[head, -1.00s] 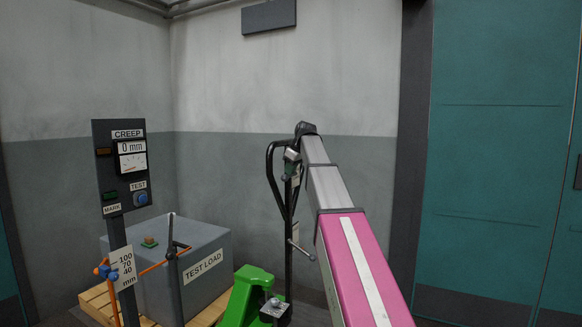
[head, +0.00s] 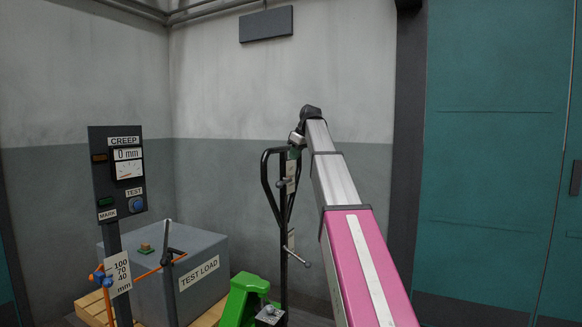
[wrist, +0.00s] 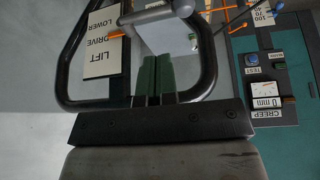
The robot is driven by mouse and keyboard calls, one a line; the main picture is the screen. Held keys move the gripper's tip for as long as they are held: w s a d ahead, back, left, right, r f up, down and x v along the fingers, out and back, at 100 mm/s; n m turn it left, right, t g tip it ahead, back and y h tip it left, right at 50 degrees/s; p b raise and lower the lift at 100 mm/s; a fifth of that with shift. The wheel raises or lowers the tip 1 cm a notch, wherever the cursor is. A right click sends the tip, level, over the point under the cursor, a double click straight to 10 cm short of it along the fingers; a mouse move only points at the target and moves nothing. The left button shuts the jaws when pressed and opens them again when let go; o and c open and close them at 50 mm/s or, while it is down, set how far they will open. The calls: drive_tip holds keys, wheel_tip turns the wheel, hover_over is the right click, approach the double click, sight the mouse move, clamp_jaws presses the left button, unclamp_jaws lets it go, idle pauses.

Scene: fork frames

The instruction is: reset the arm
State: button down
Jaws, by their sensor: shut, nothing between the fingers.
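My gripper (wrist: 152,80) is shut and empty; its two green fingers lie side by side in the wrist view. The end of my arm is at the top of the black handle loop (head: 265,175) of a green pallet truck (head: 243,298) in the head view, with my gripper largely hidden there. In the wrist view the handle loop (wrist: 208,60) frames the fingers; I cannot tell whether they touch it or sit inside it. A white LIFT, DRIVE, LOWER label (wrist: 103,45) shows beside the fingers.
A grey TEST LOAD box (head: 200,285) sits on a wooden pallet (head: 95,306) at left. Before it stands a CREEP gauge panel (head: 117,178), reading 0 mm. A teal door (head: 490,150) is at right. The upper wall area is mostly clear.

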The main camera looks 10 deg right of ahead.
drive_tip(key=s+f+m+g+h, duration=0.1)
drive_tip(key=s+f+m, duration=0.3)
drive_tip(key=f, duration=1.4)
drive_tip(key=s+f+m+g+h, duration=0.1)
drive_tip(key=s+f, duration=0.5)
drive_tip(key=f, duration=1.2)
drive_tip(key=s+a+f+m+g+h, duration=0.1)
drive_tip(key=s+f+m, duration=0.3)
drive_tip(key=s+f, duration=2)
wheel_tip(320, 180, down, 2)
drive_tip(key=shift+s+a+f+m+g+h, duration=0.15)
drive_tip(key=shift+s+f+m+g+h, duration=0.15)
drive_tip(key=shift+s+g, duration=0.1)
